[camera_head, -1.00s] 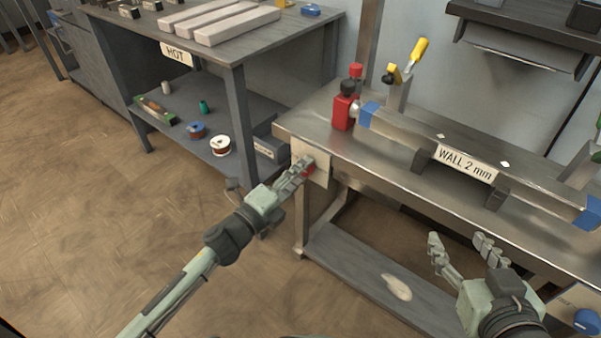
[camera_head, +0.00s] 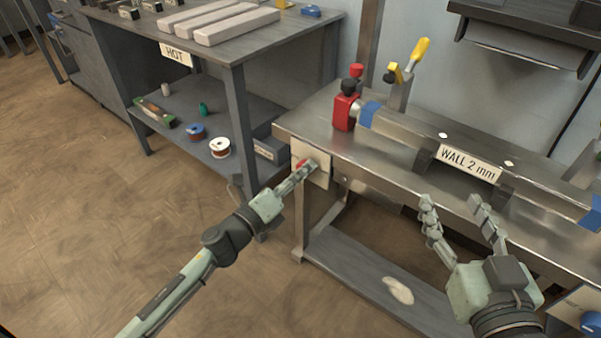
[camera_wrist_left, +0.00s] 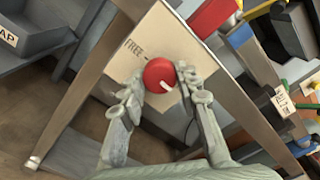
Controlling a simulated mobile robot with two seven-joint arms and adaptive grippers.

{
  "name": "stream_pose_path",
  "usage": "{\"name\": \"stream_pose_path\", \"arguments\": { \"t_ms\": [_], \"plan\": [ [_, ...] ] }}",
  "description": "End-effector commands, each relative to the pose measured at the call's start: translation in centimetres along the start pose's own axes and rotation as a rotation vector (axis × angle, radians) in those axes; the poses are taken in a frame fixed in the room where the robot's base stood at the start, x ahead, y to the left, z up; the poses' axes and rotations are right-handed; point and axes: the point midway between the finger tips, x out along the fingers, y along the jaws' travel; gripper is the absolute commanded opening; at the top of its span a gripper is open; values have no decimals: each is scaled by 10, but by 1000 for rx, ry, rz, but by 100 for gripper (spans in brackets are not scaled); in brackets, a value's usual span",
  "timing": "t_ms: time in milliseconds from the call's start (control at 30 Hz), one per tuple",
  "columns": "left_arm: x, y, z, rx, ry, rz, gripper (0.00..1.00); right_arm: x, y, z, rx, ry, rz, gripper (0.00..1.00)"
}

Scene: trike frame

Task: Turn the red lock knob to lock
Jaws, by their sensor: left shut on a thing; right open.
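The red lock knob (camera_wrist_left: 160,75) sits on a pale plate (camera_wrist_left: 150,35) at the end of the metal bench. The word FREE is printed on the plate beside the knob. A short white mark on the knob points toward the lower right in the left wrist view. My left gripper (camera_head: 307,168) is shut on the knob, one finger at each side of it. In the head view the fingers partly hide the knob (camera_head: 301,163). My right gripper (camera_head: 457,205) is open and empty in front of the bench.
A dark shelf table (camera_head: 238,95) with a HOT label stands to the left. The floor at left is clear.

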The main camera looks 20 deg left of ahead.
Motion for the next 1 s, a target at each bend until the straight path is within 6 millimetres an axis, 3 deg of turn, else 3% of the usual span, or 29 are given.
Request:
{"name": "stream_pose_path", "arguments": {
  "t_ms": [233,267,400,767,1000],
  "plan": [
    [0,-1,-1,2,2,-2,3,0,0,0,0,1,0,54],
    [0,-1,-1,2,2,-2,35,0,0,0,0,1,0,54],
    [0,0,-1,1,2,-1,53,0,0,0,0,0,0,54],
    [-4,0,-1,-1,1,0,53,0,0,0,-1,-1,2,54],
    [-46,1,-2,-4,2,3,53,0,0,0,-1,-1,1,54]
  ]
}}
